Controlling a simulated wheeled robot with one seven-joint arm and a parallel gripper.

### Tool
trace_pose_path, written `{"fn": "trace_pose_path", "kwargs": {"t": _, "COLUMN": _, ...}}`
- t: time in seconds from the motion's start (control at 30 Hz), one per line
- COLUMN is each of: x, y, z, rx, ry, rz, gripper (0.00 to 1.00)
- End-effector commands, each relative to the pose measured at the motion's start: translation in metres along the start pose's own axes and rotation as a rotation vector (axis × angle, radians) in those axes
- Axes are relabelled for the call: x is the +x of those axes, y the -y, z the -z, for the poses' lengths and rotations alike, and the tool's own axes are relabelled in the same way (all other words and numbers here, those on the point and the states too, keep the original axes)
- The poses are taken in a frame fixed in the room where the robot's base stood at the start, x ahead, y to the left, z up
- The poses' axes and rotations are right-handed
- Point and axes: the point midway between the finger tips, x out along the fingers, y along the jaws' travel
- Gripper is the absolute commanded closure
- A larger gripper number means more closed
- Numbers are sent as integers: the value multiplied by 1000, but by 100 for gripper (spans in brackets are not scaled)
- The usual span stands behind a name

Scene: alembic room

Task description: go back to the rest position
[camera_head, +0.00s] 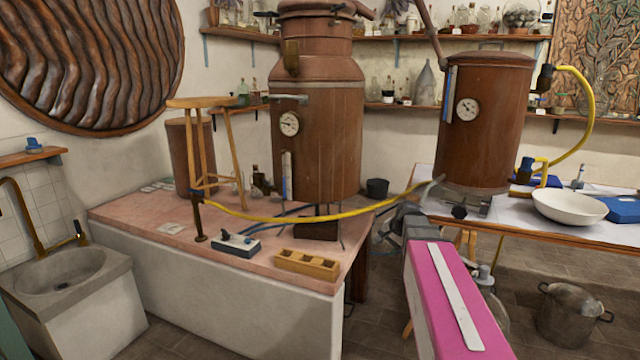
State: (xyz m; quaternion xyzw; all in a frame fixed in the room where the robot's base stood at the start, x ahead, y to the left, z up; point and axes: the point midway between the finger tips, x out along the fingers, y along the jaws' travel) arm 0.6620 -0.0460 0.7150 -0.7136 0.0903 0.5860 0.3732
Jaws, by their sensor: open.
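My arm (458,300) comes in from the bottom right as a pink link with a white strip on top. It points away from me, past the right end of the pink-topped bench. My gripper (388,232) is a small dark grey shape at the far end of the arm, in the gap between the bench and the white-topped table. It is open, and I see nothing held in it. Its fingers are small and partly hidden by the grey wrist parts.
The white-topped table (480,215) holds another still (490,125) and a white bowl (569,207). A yellow hose (330,216) runs between them. A metal pot (568,315) stands on the floor.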

Motion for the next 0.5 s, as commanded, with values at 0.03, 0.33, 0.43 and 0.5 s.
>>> {"fn": "trace_pose_path", "kwargs": {"t": 0.03, "x": 14, "y": -16, "z": -26, "rx": -61, "ry": 15, "rz": -45, "gripper": 41}}
{"fn": "trace_pose_path", "kwargs": {"t": 0.33, "x": 71, "y": -91, "z": -129, "rx": -447, "ry": 107, "rz": -285, "gripper": 41}}
{"fn": "trace_pose_path", "kwargs": {"t": 0.43, "x": 79, "y": -111, "z": -153, "rx": -551, "ry": 139, "rz": -343, "gripper": 41}}
{"fn": "trace_pose_path", "kwargs": {"t": 0.5, "x": 83, "y": -121, "z": -165, "rx": -606, "ry": 157, "rz": -373, "gripper": 41}}
